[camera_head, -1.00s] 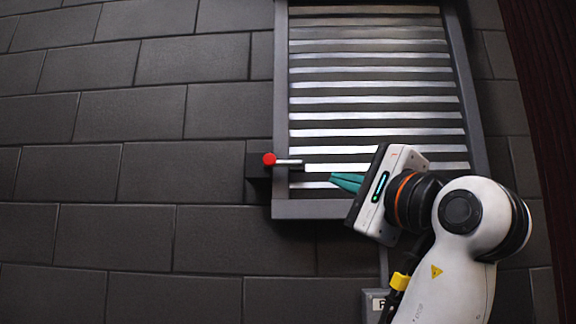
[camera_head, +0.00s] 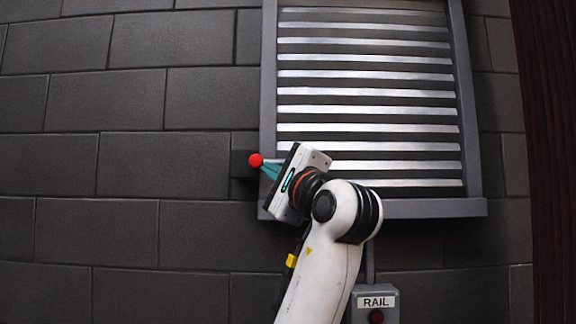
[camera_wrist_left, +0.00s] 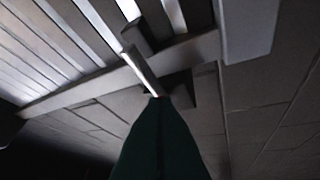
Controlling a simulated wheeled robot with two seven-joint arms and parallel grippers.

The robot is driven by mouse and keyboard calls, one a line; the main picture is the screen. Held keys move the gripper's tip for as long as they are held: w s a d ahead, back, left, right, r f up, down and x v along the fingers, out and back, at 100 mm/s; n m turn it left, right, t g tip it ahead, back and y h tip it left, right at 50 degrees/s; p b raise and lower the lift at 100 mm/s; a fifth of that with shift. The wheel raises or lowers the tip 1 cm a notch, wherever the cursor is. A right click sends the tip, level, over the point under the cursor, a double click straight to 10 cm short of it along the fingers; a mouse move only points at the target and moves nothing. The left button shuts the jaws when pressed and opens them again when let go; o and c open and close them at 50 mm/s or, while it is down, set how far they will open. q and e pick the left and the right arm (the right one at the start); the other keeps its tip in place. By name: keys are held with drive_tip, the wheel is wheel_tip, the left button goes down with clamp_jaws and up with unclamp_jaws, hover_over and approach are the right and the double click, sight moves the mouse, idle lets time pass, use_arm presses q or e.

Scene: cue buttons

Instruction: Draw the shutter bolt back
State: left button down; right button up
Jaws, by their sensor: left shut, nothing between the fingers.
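The shutter (camera_head: 366,100) has bright metal slats in a grey frame on the wall. The bolt's red knob (camera_head: 255,160) shows at the lower left of the frame. My left gripper (camera_head: 267,170) is shut and empty, its teal fingertips right beside the knob; whether they touch it I cannot tell. In the left wrist view the closed teal fingers (camera_wrist_left: 158,112) point at the near end of the bolt's bright rod (camera_wrist_left: 140,72). My right gripper is not in view.
A dark red ribbed panel (camera_head: 545,120) stands at the right edge. The brick wall (camera_head: 120,160) at left is clear.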

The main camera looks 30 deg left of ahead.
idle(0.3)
use_arm(q)
drive_tip(key=s+a+b, duration=0.2)
drive_tip(key=a, duration=0.1)
drive_tip(key=shift+s+a, duration=0.15)
drive_tip(key=shift+a, duration=0.1)
